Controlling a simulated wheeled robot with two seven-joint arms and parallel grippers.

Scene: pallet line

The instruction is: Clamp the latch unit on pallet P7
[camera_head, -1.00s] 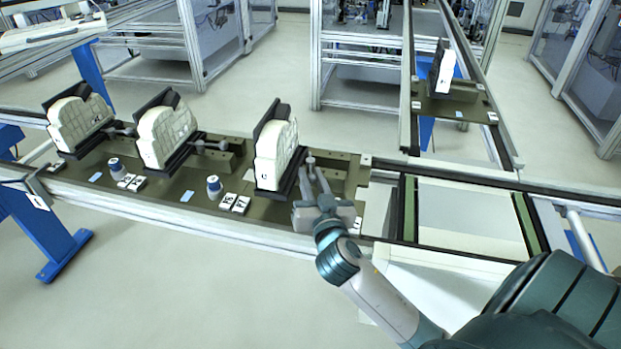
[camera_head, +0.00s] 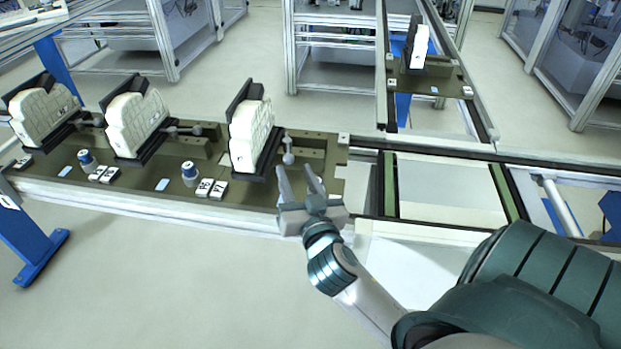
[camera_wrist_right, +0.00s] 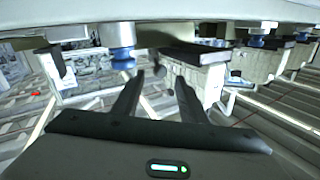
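A pale latch unit (camera_head: 252,134) stands in a black holder on the right end of the dark pallet (camera_head: 326,180). A grey lever with a rounded end (camera_head: 288,150) is just right of it. My right gripper (camera_head: 298,174) is in front of that lever, over the pallet's near edge. Its two fingers are spread, with nothing visible between them. The wrist view also shows the spread fingers (camera_wrist_right: 158,100), with a dark rounded part beyond the gap. My left gripper is out of view.
More pale units stand in holders to the left (camera_head: 136,122) and far left (camera_head: 44,114), each with a lever lying sideways. Blue-and-white knobs (camera_head: 190,174) stand in front. Another loaded pallet (camera_head: 428,88) sits on the rear rail. The white panel (camera_head: 450,190) at right is clear.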

